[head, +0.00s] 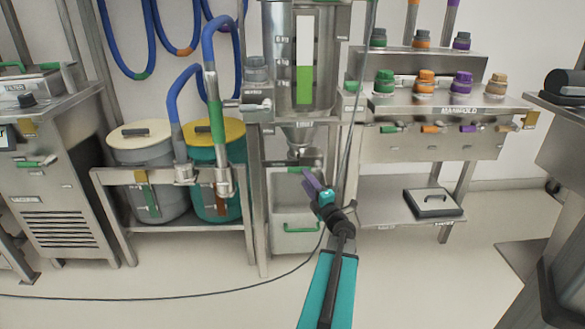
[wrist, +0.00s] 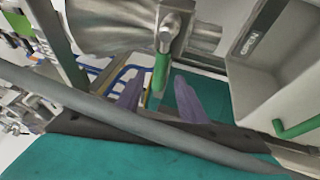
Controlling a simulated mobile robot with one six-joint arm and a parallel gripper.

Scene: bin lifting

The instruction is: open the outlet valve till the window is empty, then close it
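The hopper's upright window (head: 304,45) is white in its upper part and green in its lower part, a little under half its height. The outlet valve (head: 301,152) is below the hopper's cone. Its green lever (wrist: 161,70) hangs down from the metal valve body (wrist: 120,22) in the wrist view. My gripper (head: 311,183) is just below the valve. In the wrist view its purple fingers (wrist: 157,88) are apart on either side of the lever, with a gap visible on both sides.
A grey bin (head: 292,213) with a green handle stands under the outlet. Two lidded drums (head: 140,150) stand at left. The manifold (head: 440,125) with coloured caps is at right. A thin dark cable (head: 180,298) crosses the floor and passes in front of the wrist camera.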

